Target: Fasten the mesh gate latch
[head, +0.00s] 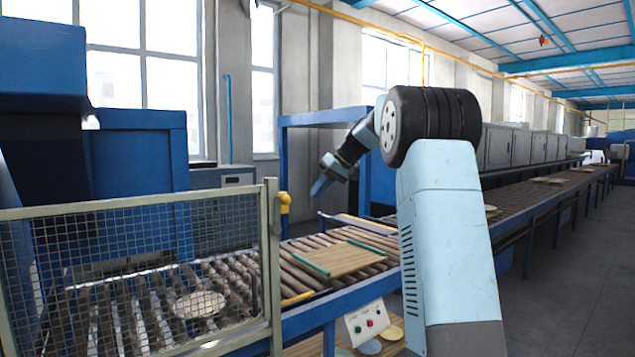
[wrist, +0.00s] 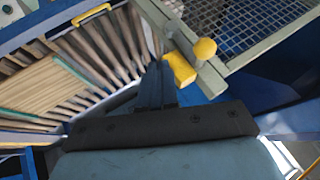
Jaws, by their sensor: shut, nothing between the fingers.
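The mesh gate (head: 140,206) has a pale green-grey metal frame and stands at the lower left in the head view. A yellow latch (head: 284,200) sits high on its right-hand post. In the wrist view the latch shows as a yellow ball knob (wrist: 204,48) and a yellow block (wrist: 179,70), with the gate's mesh (wrist: 240,16) above right. My gripper (head: 319,187) is shut and empty, to the right of the latch in the head view. In the wrist view my gripper (wrist: 158,68) has its tips just left of the yellow block; I cannot tell whether they touch.
A roller conveyor (head: 235,270) runs behind the gate and rightward, with a wooden board (head: 345,260) on it. A plate (head: 199,304) lies behind the mesh. A control box (head: 367,322) with buttons hangs below the conveyor. A blue frame (head: 284,165) stands behind my arm.

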